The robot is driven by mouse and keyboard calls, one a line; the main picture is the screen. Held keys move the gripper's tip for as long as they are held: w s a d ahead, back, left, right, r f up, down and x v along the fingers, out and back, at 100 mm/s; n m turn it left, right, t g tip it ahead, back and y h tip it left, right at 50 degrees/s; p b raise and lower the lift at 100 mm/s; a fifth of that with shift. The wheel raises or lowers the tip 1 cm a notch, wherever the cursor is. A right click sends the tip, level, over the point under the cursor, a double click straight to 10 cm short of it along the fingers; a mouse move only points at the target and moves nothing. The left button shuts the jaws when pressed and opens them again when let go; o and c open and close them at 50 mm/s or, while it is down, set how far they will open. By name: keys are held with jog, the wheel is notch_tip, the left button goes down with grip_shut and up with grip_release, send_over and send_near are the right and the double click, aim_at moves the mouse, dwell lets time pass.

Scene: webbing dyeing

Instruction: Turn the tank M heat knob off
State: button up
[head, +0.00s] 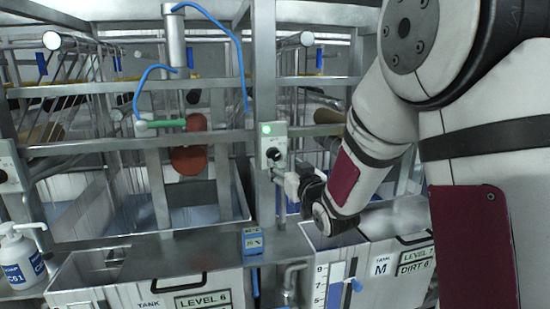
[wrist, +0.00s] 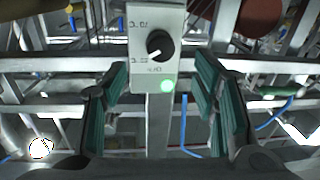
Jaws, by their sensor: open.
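A pale control box (head: 272,145) with a black knob (head: 276,156) and a lit green lamp (head: 266,129) is mounted on the post left of and above tank M (head: 381,266). In the wrist view the picture is upside down. There the black knob (wrist: 160,45) has a white pointer toward the lower left, and the green lamp (wrist: 167,86) glows below it. The box lettering is too small to read. My gripper (wrist: 162,78) is open and empty, its green-padded fingers spread on either side of the box's lamp end. In the head view my gripper (head: 288,184) is just below the box, fingers partly hidden.
A second control box (head: 8,168) is at the far left. A metal rail (head: 120,143) crosses behind, with blue hoses (head: 222,25) and a red-brown part (head: 188,158) above the left tank (head: 165,290). A small blue device (head: 252,241) and a pump bottle (head: 20,262) stand in front.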

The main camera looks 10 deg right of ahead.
aim_at(276, 157)
jog(key=w, duration=0.8)
jog(key=shift+a, duration=0.35)
jog(key=c, duration=1.2)
